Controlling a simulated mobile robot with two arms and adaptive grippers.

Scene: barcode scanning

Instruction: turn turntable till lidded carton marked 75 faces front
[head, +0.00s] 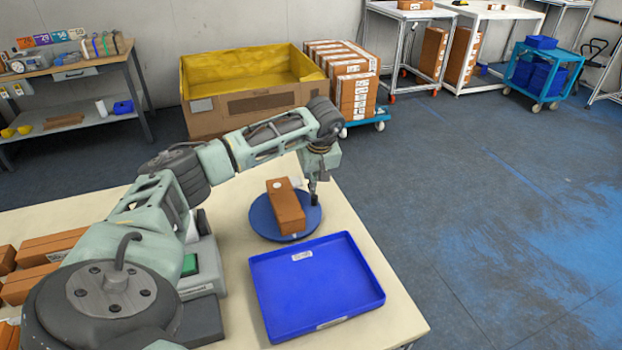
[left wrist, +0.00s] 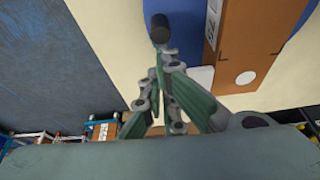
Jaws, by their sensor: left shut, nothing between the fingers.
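A brown carton (head: 287,210) lies on the round blue turntable (head: 262,222) on the table. It has a pale round spot on top and a small white label low on its near end. My left gripper (head: 314,198) points down at the turntable's right rim, beside the carton, shut and empty. In the left wrist view the dark closed fingertips (left wrist: 160,28) are over the blue turntable's edge (left wrist: 186,40), apart from the carton (left wrist: 250,45). Whether they touch the turntable cannot be told. My right gripper is not in view.
An empty blue tray (head: 320,285) stands in front of the turntable on the pale table (head: 225,325). More brown cartons (head: 40,262) lie at the table's left, partly behind my left arm. A device with a green patch (head: 190,264) stands left of the tray.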

